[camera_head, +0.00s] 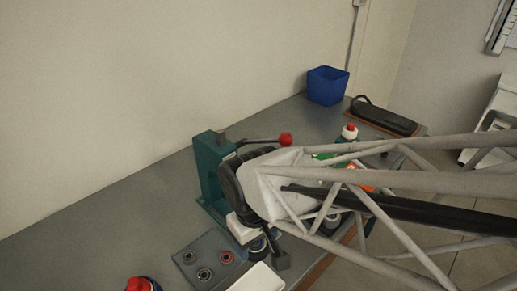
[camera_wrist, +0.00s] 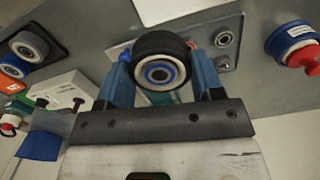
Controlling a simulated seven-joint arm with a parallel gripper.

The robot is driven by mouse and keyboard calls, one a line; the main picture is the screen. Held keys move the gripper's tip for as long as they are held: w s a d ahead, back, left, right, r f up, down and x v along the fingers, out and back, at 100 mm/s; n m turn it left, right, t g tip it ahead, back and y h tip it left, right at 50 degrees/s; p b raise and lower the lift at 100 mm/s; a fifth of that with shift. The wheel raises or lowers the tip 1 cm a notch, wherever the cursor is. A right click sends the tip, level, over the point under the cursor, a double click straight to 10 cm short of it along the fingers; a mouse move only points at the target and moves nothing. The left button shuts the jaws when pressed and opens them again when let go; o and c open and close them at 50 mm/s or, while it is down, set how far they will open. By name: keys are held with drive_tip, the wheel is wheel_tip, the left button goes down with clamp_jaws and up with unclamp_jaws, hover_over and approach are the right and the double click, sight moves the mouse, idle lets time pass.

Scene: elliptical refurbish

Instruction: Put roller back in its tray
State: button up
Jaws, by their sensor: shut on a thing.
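A black roller (camera_wrist: 160,45) with a blue ring and a metal bearing in its end is in the wrist view. My gripper (camera_wrist: 160,65) is shut on it, with one blue finger on each side. In the head view a dark round part (camera_head: 258,244) under my wrist seems to be this roller, partly hidden by my arm. A flat grey tray (camera_head: 190,250) with several ring-shaped parts lies left of my gripper in the head view. Part of that tray (camera_wrist: 236,22) shows beyond the roller, to the right, in the wrist view. I cannot tell whether the roller touches anything below.
A green press (camera_head: 208,170) with a red-knobbed lever (camera_head: 286,139) stands close behind my wrist. A red-capped container (camera_head: 142,285) stands at the front. A white block (camera_head: 258,279) lies beside the tray. A blue bin (camera_head: 326,86) is at the far end. The bench's left is clear.

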sight(257, 252)
drive_tip(key=shift+s+d+f, duration=0.1)
drive_tip(key=shift+s+f, duration=0.5)
drive_tip(key=shift+f, duration=0.2)
drive_tip(key=shift+s+f, duration=0.55)
drive_tip(key=shift+f, duration=0.25)
drive_tip(key=shift+f, duration=0.2)
drive_tip(key=shift+f, duration=3.2)
drive_tip(key=shift+f, duration=0.6)
drive_tip(key=o, duration=1.1)
drive_tip(key=shift+r, duration=0.1)
drive_tip(key=shift+r, duration=3.8)
drive_tip(key=shift+d, duration=0.1)
